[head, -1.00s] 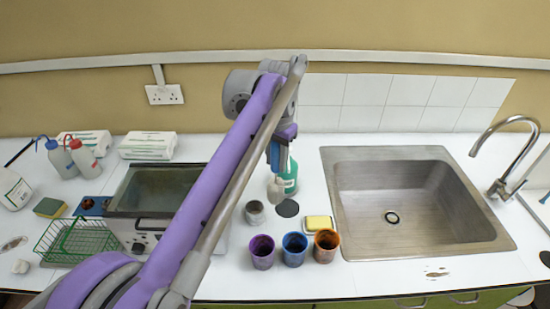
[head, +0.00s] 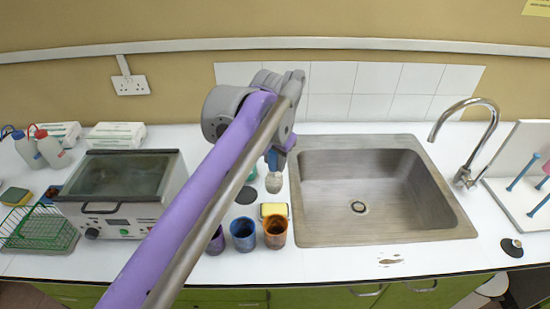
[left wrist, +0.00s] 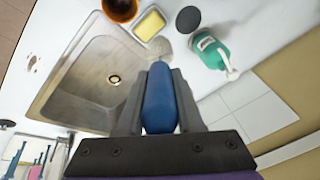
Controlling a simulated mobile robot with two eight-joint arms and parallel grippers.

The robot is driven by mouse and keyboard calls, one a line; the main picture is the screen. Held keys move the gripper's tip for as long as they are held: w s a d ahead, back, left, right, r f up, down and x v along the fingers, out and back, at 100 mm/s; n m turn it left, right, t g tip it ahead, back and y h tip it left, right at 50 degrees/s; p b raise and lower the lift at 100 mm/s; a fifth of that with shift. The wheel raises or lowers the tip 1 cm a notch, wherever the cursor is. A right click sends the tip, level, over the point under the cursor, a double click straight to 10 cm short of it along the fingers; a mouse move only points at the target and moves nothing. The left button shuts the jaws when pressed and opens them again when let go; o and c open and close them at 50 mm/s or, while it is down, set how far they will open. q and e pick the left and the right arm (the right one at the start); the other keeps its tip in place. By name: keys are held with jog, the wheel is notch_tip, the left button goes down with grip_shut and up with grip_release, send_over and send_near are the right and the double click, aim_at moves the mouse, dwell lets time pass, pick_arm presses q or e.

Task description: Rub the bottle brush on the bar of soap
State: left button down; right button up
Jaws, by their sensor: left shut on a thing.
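My left gripper (head: 277,152) is shut on the blue handle (left wrist: 160,98) of the bottle brush, which hangs with its pale bristle head (head: 273,183) down. The yellow bar of soap (head: 273,210) lies in a small light dish on the counter, left of the sink. In the head view the bristles are just behind the soap. In the left wrist view the bristle head (left wrist: 160,46) is close to the edge of the soap (left wrist: 150,23). They look apart, but I cannot tell the height between them. My right gripper is not in view.
A blue beaker (head: 243,236) and an orange-brown beaker (head: 275,232) stand in front of the soap; a purple beaker (head: 216,241) is partly behind my arm. A green bottle (left wrist: 210,48) stands near the brush. The sink (head: 440,228) is to the right, with a water bath (head: 120,180) left.

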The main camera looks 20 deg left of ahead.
aim_at(274, 182)
pick_arm(q)
jog(key=shift+d+f, duration=0.1)
jog(key=shift+f, duration=0.05)
jog(key=shift+f+b, duration=0.7)
jog(key=shift+f, duration=0.25)
notch_tip(274, 182, down, 4)
jog(key=b, duration=0.3)
jog(key=shift+s+r, duration=0.1)
jog(key=shift+f, duration=0.6)
dwell(0.4)
jog(key=shift+f, duration=0.1)
dwell(1.2)
